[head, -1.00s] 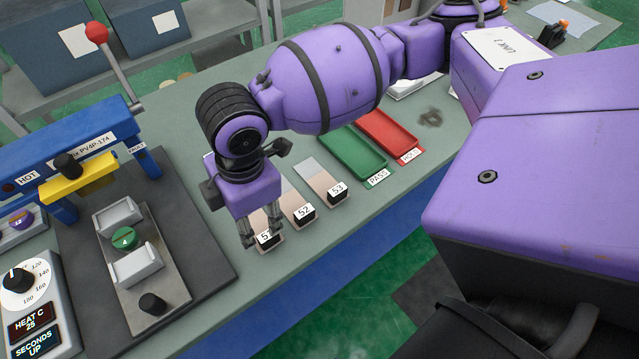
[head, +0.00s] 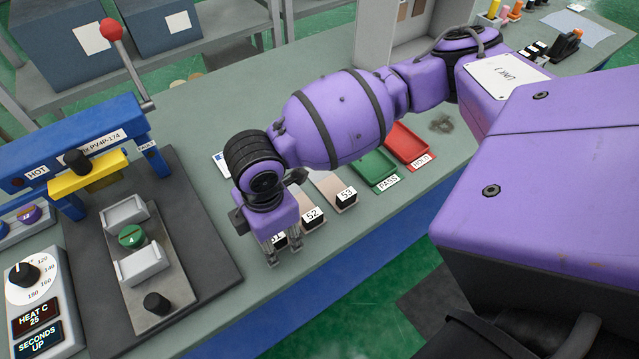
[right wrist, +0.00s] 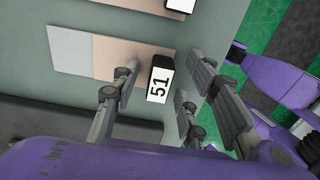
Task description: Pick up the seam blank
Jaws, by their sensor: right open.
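Several flat seam blanks lie in a row on the bench, each with a black end block bearing a number. Blank 51 (right wrist: 118,58) has a pale grey half and a tan half in the right wrist view, with its black block (right wrist: 160,80) at one end. Blank 52 (head: 312,217) and blank 53 (head: 347,195) lie to its right in the head view. My right gripper (head: 284,254) is open and points down at block 51. In the right wrist view its fingers (right wrist: 163,88) stand on both sides of the block, with gaps visible. My left gripper is not in view.
A blue press with a yellow bar (head: 85,172) and a red-knobbed lever stands left on a dark plate. A heat control box (head: 38,300) is beside it. A green PASS tray (head: 375,168) and a red HOLD tray (head: 410,147) lie right. The bench's front edge is close to the gripper.

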